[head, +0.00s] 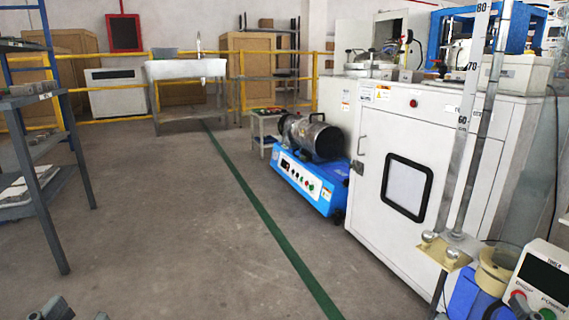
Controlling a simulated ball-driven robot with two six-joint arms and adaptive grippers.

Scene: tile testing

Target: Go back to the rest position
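My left gripper (70,311) shows only as small grey parts at the bottom left edge of the head view. Most of it is cut off by the frame, so I cannot see whether its fingers are apart or closed. Nothing held shows in the visible part. Bare floor lies around it.
A grey metal rack (45,180) stands at left. A white cabinet machine (375,135) and a blue machine (310,185) stand at right. A drop tester with a scale (470,120) is at near right. The concrete floor (160,240) with a green line (262,212) is clear.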

